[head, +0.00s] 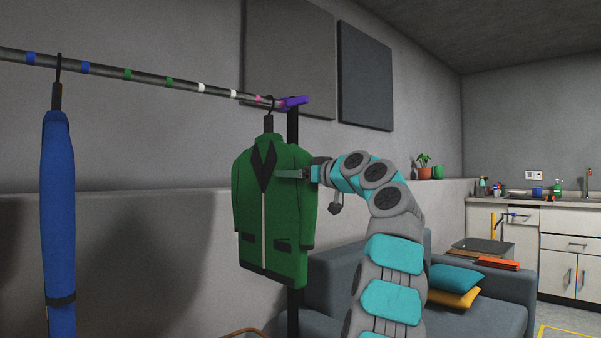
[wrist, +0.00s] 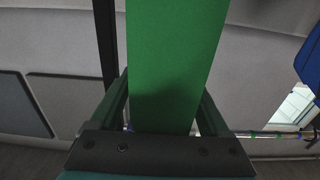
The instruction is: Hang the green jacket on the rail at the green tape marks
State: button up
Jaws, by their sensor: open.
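The green jacket (head: 283,215) hangs upright on a black hanger at the right end of the rail (head: 185,85), its hook by the pink tape. The two green tape marks (head: 127,75) (head: 168,82) are farther left on the rail, with no garment between them. My gripper (head: 292,174) is at the jacket's upper right, with one finger across its front. In the wrist view the jacket's narrow green side (wrist: 178,65) lies between the two spread fingers of my gripper (wrist: 165,100). Contact with the fingers cannot be told.
A narrow blue garment (head: 58,200) hangs between the blue marks at left. White marks (head: 203,88) lie between the green and pink ones. A purple end piece (head: 292,103) caps the rail on a dark post (head: 293,318). A grey sofa (head: 340,285) stands behind my arm.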

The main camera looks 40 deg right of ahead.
grip_shut()
dwell(0.7)
dwell(0.3)
jog(key=shift+r+p, duration=0.35)
jog(key=shift+p, duration=0.05)
